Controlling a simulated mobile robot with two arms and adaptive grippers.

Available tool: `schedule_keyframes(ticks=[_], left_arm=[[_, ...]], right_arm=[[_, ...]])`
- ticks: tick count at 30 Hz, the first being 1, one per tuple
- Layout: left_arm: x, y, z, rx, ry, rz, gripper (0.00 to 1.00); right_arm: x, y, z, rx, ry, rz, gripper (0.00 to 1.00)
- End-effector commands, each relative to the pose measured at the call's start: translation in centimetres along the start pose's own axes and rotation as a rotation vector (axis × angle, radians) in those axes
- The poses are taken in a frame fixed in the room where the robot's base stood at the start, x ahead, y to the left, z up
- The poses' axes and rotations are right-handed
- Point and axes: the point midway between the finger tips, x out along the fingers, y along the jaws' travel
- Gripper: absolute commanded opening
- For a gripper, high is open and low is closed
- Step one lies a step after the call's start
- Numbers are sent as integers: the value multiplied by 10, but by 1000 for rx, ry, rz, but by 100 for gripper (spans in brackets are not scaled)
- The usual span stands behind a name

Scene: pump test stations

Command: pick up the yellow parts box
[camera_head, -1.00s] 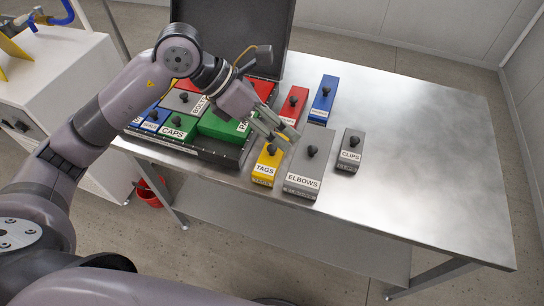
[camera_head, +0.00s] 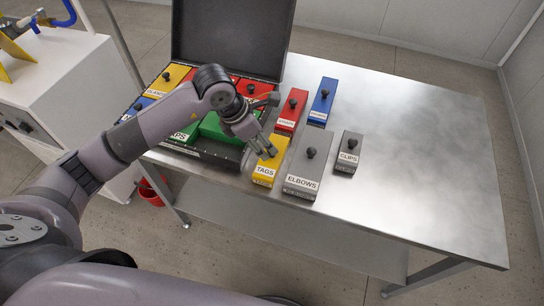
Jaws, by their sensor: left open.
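The yellow parts box labelled TAGS (camera_head: 265,173) stands on the steel table near its front edge, between the open case and a grey ELBOWS box. My left gripper (camera_head: 268,151) is open. Its fingers point down at the far part of the yellow box and hide its knob. I cannot tell whether the fingers touch the knob. My right gripper is not in view.
The grey ELBOWS box (camera_head: 304,165) stands close right of the yellow box. A grey CLIPS box (camera_head: 347,152), a red box (camera_head: 291,108) and a blue box (camera_head: 322,101) stand nearby. The open black case (camera_head: 232,38) is at left. The table's right half (camera_head: 430,150) is clear.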

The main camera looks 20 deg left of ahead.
Motion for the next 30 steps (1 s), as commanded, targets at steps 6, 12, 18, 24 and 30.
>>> schedule_keyframes(ticks=[6,12,18,24,30], left_arm=[[19,-1,4,-2,2,-5,47],[48,0,6,-2,1,-3,47],[54,0,5,0,1,0,47],[54,0,5,0,0,0,41],[54,0,5,0,0,0,27]], right_arm=[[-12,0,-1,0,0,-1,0],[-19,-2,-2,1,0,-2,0],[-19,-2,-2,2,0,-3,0],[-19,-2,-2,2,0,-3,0],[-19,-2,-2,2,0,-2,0]])
